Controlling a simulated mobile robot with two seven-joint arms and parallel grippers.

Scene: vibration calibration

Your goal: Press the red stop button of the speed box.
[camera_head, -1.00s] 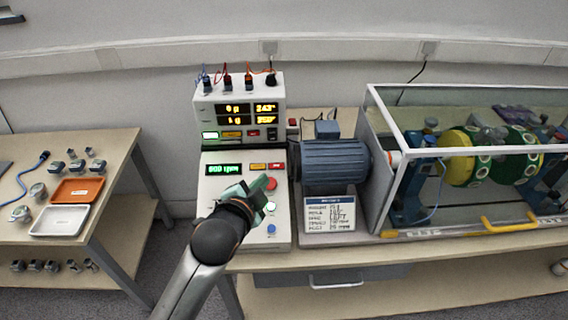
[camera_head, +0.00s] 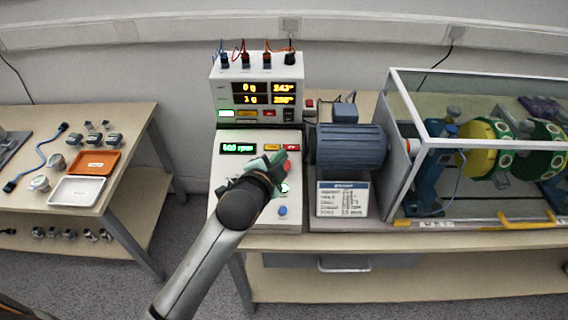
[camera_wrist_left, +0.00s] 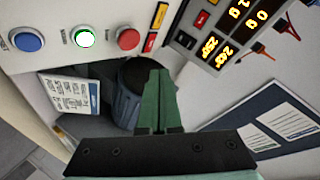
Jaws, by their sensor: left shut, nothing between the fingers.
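The speed box (camera_head: 227,172) is the pale sloped panel with a green rpm display, below the taller meter unit. The red stop button (camera_wrist_left: 128,38) shows clearly in the left wrist view, beside a lit green button (camera_wrist_left: 84,38) and a blue button (camera_wrist_left: 27,40). In the head view the blue button (camera_head: 283,211) is clear, while my gripper partly hides the red one. My left gripper (camera_head: 277,160) is shut and empty, over the panel close to the red button. Its fingertips (camera_wrist_left: 158,74) appear apart from the button. My right gripper is not in view.
A blue motor (camera_head: 347,146) stands just right of the speed box, with a printed card (camera_head: 343,199) in front. A glass-walled guard (camera_head: 415,110) covers the rotor further right. The meter unit (camera_head: 226,92) rises behind. A side table (camera_head: 130,118) holds trays and sensors.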

